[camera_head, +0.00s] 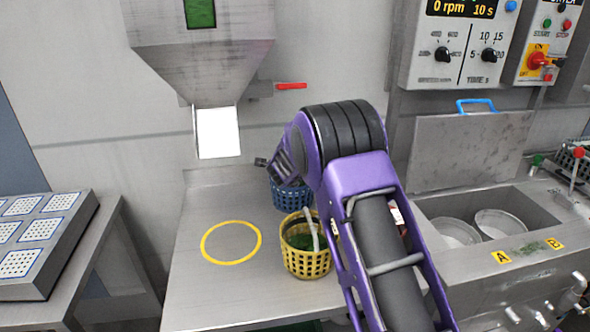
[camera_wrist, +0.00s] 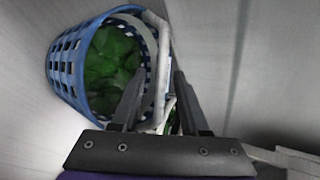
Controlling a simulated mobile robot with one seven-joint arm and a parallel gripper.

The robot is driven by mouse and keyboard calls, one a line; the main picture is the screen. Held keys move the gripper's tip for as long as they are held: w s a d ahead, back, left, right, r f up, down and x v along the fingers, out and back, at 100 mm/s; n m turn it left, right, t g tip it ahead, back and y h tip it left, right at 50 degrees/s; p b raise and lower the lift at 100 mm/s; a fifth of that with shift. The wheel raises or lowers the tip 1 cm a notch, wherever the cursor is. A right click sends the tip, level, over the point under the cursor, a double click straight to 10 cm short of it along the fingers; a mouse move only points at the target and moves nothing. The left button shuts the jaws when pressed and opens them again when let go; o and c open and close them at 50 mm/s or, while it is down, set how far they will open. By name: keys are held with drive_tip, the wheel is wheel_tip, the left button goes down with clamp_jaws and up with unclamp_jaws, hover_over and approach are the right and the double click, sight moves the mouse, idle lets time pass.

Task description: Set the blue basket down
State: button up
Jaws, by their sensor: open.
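The blue basket (camera_head: 291,198) holds green leaves and appears to stand upright on the metal bench behind the yellow basket. My arm hides its upper right side in the head view. In the wrist view, the blue basket (camera_wrist: 63,68) fills the upper left, and its pale handle (camera_wrist: 160,70) rises between the fingers. My gripper (camera_wrist: 161,78) is open around the handle, with a gap between the fingers. The fingertips are hidden in the head view.
A yellow basket (camera_head: 306,262) of greens stands in front of the blue one. A yellow ring (camera_head: 231,262) on the bench to the left is empty, below a metal hopper (camera_head: 202,62). A sink (camera_head: 478,206) with two round bowls lies to the right.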

drive_tip(key=shift+r, duration=0.2)
drive_tip(key=v, duration=1.2)
